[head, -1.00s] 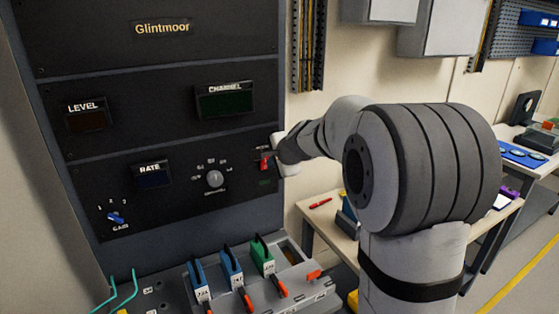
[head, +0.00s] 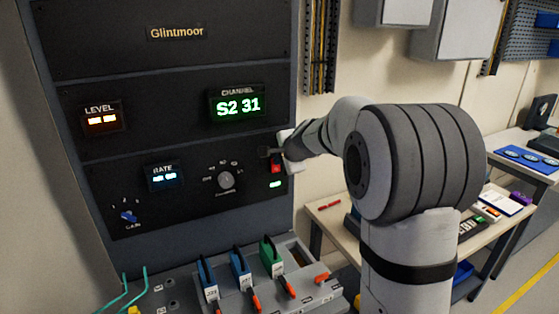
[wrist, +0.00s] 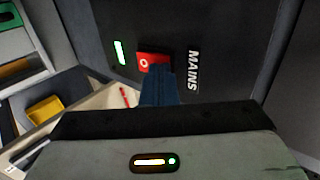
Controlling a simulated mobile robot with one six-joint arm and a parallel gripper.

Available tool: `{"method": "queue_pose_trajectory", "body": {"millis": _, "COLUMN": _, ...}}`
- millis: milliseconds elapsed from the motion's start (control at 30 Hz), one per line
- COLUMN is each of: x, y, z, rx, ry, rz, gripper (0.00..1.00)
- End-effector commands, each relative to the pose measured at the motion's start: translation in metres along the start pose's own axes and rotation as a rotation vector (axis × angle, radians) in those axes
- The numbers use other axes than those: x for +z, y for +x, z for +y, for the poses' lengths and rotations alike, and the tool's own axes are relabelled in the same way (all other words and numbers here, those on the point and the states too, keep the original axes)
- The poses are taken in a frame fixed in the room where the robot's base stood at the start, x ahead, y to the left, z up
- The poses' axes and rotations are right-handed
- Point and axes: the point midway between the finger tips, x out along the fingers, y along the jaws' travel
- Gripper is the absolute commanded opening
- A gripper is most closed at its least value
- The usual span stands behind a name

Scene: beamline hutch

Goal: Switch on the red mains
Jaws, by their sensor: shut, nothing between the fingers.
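The red mains switch (head: 276,168) is at the right end of the lower panel on the dark Glintmoor rack. In the wrist view the red rocker (wrist: 152,61) shows a white round mark, beside the MAINS label (wrist: 193,70). A green light (head: 275,184) glows next to it. My gripper (head: 268,153) is shut and empty, at the switch; its dark fingers (wrist: 158,88) overlap the rocker's edge in the wrist view. I cannot tell whether they still touch it. The CHANNEL display (head: 238,106) reads S2 31 in green. The LEVEL (head: 102,120) and RATE (head: 164,177) displays are lit.
A GAIN knob (head: 129,216) and a larger round knob (head: 226,180) sit left of the switch. Below, a grey holder (head: 310,290) carries blue and green plug-like modules with orange ends. A bench (head: 335,224) with a red pen stands to the right.

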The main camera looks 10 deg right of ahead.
Motion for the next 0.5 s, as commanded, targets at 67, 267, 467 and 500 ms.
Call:
{"method": "queue_pose_trajectory", "body": {"millis": 67, "x": 0.000, "y": -0.002, "z": -0.003, "rx": 0.000, "ry": 0.000, "rz": 0.000, "gripper": 0.00}}
{"method": "queue_pose_trajectory", "body": {"millis": 267, "x": 0.000, "y": -0.009, "z": -0.011, "rx": -0.001, "ry": 0.000, "rz": 0.000, "gripper": 0.00}}
{"method": "queue_pose_trajectory", "body": {"millis": 467, "x": 0.000, "y": -0.010, "z": -0.013, "rx": -0.001, "ry": 0.000, "rz": 0.000, "gripper": 0.00}}
{"method": "queue_pose_trajectory", "body": {"millis": 500, "x": 0.000, "y": -0.010, "z": -0.012, "rx": -0.001, "ry": 0.000, "rz": 0.000, "gripper": 0.00}}
